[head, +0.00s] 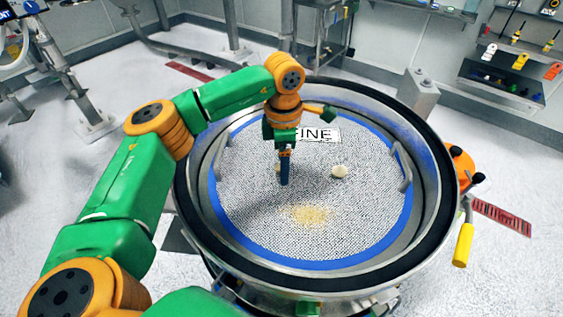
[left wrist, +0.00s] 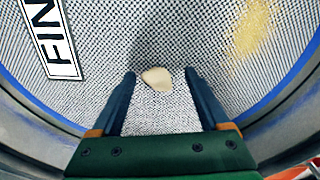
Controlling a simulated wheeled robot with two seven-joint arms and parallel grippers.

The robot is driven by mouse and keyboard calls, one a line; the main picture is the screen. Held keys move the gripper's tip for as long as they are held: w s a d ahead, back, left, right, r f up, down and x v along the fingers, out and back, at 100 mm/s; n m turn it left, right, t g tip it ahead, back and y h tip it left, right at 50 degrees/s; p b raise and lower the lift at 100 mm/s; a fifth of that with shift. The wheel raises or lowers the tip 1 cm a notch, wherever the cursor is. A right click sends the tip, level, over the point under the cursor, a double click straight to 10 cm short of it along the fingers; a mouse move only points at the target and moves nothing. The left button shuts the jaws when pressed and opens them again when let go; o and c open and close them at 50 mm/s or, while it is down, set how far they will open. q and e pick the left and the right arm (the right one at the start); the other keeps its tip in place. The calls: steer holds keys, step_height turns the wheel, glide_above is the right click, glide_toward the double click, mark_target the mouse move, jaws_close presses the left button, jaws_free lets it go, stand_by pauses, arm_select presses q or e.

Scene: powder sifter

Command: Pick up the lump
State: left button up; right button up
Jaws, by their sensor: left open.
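A pale, rounded lump (left wrist: 156,78) lies on the sifter's mesh (head: 250,205). In the left wrist view it shows whole between the fingertips of my left gripper (left wrist: 160,84), with gaps on both sides. In the head view my left gripper (head: 284,180) points down over the mesh, open, and a pale bit of a lump (head: 277,168) shows beside its blue finger, mostly hidden. Another pale lump (head: 339,172) lies on the mesh to the right of the gripper. My right gripper is not in view.
A blue ring (head: 246,257) and a raised metal rim with a black edge (head: 449,185) surround the mesh. A handle (head: 404,170) stands at the right inside. Tan powder (head: 309,214) lies on the mesh, and a FINE label (head: 318,134) is at the back.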

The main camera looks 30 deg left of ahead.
arm_select(q)
steer(key=shift+w+a+f, duration=0.2)
steer(key=shift+w+f, duration=0.05)
steer(key=shift+w, duration=0.15)
steer(key=shift+c, duration=0.2)
steer(key=shift+s+d+r, duration=0.2)
steer(key=shift+s+r, duration=0.05)
steer(key=shift+s, duration=0.1)
steer(key=c, duration=1.1)
jaws_close()
steer(key=shift+w+a+f, duration=0.1)
steer(key=shift+w, duration=0.05)
